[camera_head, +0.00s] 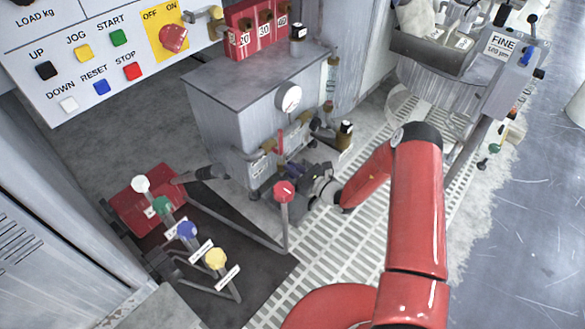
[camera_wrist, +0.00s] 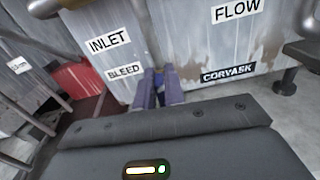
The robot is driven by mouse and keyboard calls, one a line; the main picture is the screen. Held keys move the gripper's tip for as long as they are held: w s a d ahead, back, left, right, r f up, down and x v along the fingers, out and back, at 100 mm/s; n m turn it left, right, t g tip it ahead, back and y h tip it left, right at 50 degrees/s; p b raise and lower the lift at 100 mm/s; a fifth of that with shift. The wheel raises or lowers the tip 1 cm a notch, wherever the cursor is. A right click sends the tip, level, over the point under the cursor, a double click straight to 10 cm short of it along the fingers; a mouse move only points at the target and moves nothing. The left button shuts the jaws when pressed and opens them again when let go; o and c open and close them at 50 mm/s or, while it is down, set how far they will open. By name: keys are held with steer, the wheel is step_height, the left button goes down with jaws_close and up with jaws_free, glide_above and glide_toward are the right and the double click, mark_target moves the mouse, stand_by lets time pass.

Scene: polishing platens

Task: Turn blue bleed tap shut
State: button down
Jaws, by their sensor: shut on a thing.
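The blue bleed tap (camera_wrist: 159,79) shows only as a small blue patch between my fingertips in the wrist view, just right of the BLEED label (camera_wrist: 124,70). My gripper (camera_wrist: 158,86) is shut on it, and the fingers hide most of it. In the head view my gripper (camera_head: 284,171) reaches low against the front of the grey cabinet (camera_head: 222,110). The tap cannot be made out there, and its exact turn angle cannot be told.
An INLET label (camera_wrist: 109,41), a FLOW label (camera_wrist: 237,9) and a CORVASK label (camera_wrist: 228,73) surround the tap. A red-knobbed lever (camera_head: 284,192) stands close to my gripper. White, green, blue and yellow knobbed levers stand left. A gauge (camera_head: 288,97) is above.

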steer(key=shift+w+d+f+m+p, duration=0.1)
steer(key=shift+w+d+m+p, duration=0.1)
steer(key=shift+m, duration=1.05)
steer(key=shift+w+d+m+p, duration=0.1)
steer(key=shift+w+m, duration=0.05)
steer(key=shift+m, duration=1.1)
steer(key=c, duration=1.5)
jaws_free()
steer(key=shift+p+v, duration=0.55)
steer(key=shift+v, duration=3.35)
